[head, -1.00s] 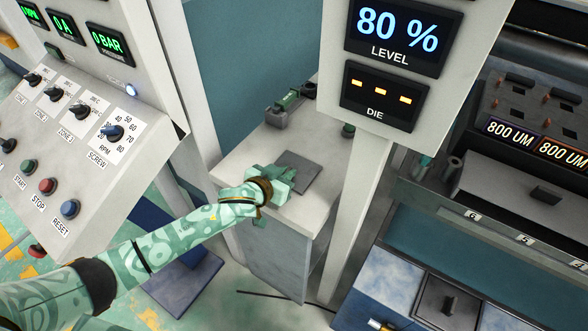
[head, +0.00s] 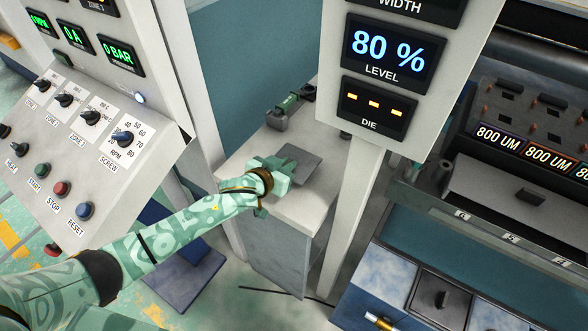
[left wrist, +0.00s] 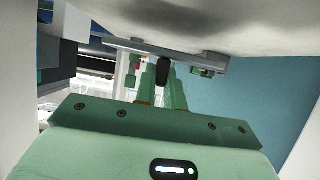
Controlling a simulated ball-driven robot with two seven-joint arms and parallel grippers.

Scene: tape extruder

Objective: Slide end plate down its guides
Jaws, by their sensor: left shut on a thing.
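A dark grey flat plate, which looks like the end plate (head: 306,160), is on or just above the pale top of a stand. My left gripper (head: 284,170) is at its left edge, partly covering it. In the left wrist view the two green fingers (left wrist: 163,84) are closed around a small black grip (left wrist: 163,72). A grey slab, seen edge-on (left wrist: 145,47), shows just beyond the grip. The guides cannot be made out clearly. My right gripper is in neither view.
The pale stand top (head: 290,212) is bare in front of the gripper. A small grey and green fixture (head: 284,112) stands at its back. A pale post (head: 341,210) with displays rises close on the right, and a sloped control panel (head: 75,150) stands on the left.

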